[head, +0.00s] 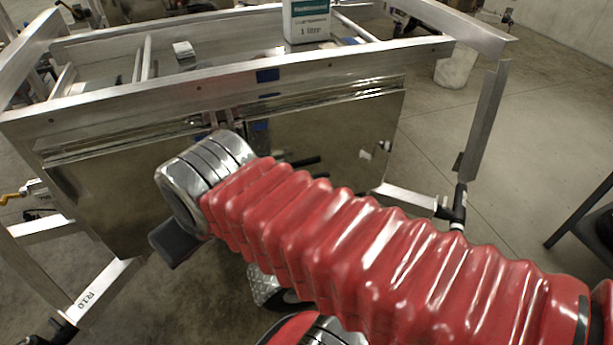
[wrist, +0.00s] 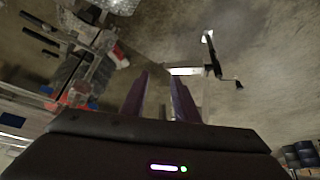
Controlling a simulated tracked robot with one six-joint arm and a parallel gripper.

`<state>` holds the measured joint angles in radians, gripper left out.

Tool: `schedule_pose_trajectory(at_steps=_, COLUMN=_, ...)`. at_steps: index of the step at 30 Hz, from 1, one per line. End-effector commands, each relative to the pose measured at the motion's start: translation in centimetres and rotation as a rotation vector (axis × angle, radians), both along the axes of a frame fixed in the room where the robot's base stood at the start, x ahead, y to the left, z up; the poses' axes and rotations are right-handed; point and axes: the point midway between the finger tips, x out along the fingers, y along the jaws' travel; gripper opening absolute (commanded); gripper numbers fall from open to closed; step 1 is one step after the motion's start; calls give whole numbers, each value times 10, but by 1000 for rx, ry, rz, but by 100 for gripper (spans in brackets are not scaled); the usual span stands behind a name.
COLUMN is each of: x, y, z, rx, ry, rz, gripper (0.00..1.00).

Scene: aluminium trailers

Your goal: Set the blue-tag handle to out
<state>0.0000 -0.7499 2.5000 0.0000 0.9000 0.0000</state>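My gripper (wrist: 159,78) shows two purple fingers standing apart in the wrist view, with nothing between them but floor. In the head view only its dark body (head: 176,243) shows, in front of the trailer's metal panel; its fingers are hidden. A blue tag (head: 268,75) is on the trailer's top rail, and another blue patch (head: 260,126) sits below it beside my wrist. Black bar-like handles (head: 302,161) stick out below that, partly hidden by my red arm. Black handles (wrist: 40,22) also show at the upper left of the wrist view, apart from my fingers. Their setting is unclear.
The aluminium trailer (head: 190,100) fills the back, with a white and green one-litre container (head: 307,22) on it. A frame leg (head: 482,120) stands at the right. A crank-like black part (wrist: 214,62) is ahead in the wrist view.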

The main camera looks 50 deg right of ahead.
Motion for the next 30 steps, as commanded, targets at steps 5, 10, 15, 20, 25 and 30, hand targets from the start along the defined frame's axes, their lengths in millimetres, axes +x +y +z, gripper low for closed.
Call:
schedule_pose_trajectory(at_steps=5, x=0, y=0, z=0, rx=0, ry=0, rz=0, gripper=28)
schedule_pose_trajectory(at_steps=10, x=0, y=0, z=0, rx=-1, ry=0, rz=0, gripper=28)
schedule_pose_trajectory(at_steps=15, x=11, y=-10, z=-3, rx=-22, ry=-5, rz=-3, gripper=28)
schedule_pose_trajectory(at_steps=20, x=36, y=-40, z=-14, rx=-82, ry=-18, rz=-4, gripper=28)
schedule_pose_trajectory(at_steps=25, x=68, y=-82, z=-31, rx=-173, ry=-32, rz=10, gripper=28)
schedule_pose_trajectory(at_steps=30, x=94, y=-127, z=-53, rx=-262, ry=-40, rz=35, gripper=28)
